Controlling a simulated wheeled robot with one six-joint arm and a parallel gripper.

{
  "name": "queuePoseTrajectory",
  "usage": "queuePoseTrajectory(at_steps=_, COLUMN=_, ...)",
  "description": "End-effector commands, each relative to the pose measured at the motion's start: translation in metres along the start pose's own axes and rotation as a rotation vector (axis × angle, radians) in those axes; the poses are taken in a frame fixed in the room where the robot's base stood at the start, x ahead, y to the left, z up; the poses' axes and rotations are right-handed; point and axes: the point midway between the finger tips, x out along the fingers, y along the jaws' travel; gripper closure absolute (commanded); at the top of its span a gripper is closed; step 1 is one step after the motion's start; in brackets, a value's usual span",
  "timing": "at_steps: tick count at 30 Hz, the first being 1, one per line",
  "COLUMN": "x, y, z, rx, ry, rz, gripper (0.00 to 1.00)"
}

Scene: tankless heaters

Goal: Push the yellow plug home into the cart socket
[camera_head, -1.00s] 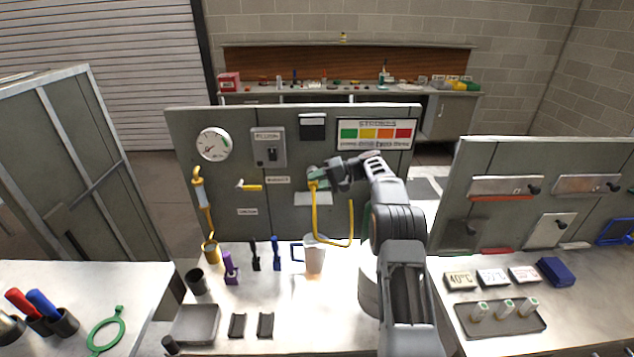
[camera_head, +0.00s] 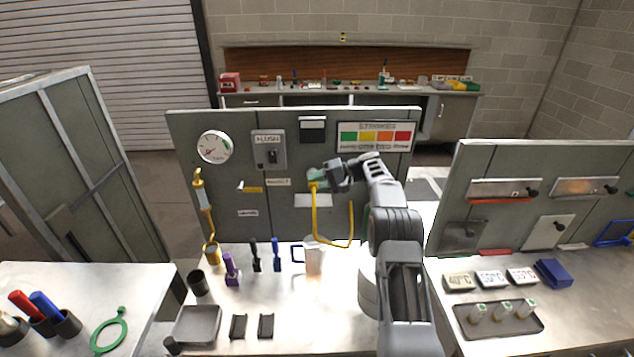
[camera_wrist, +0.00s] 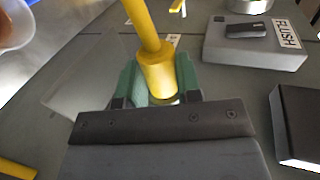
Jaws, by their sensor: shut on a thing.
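The yellow plug (camera_wrist: 158,76) is gripped between the green fingers of my gripper (camera_wrist: 160,88) in the wrist view. In the head view my gripper (camera_head: 318,180) is at the front of the grey upright panel (camera_head: 240,225), with the yellow plug (camera_head: 313,186) at its tip. A yellow cable (camera_head: 316,222) hangs from the plug and loops down to the right. The cart socket cannot be made out; the gripper and plug cover that part of the panel. I cannot tell how deep the plug sits.
A FLUSH switch box (camera_head: 269,150) and a round gauge (camera_head: 214,147) are on the panel, left of my gripper.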

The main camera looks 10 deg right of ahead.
Motion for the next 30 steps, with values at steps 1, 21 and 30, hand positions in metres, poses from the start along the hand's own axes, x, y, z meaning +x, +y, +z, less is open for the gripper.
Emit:
queuePoseTrajectory(at_steps=1, x=-0.0003, y=-0.0012, z=-0.0006, rx=0.000, ry=0.000, rz=0.000, gripper=0.92)
queuePoseTrajectory(at_steps=21, x=-0.0001, y=-0.0002, z=-0.0039, rx=0.000, ry=0.000, rz=0.000, gripper=0.38)
queuePoseTrajectory(at_steps=30, x=-0.0033, y=0.0005, z=-0.0041, rx=0.000, ry=0.001, rz=0.000, gripper=0.38)
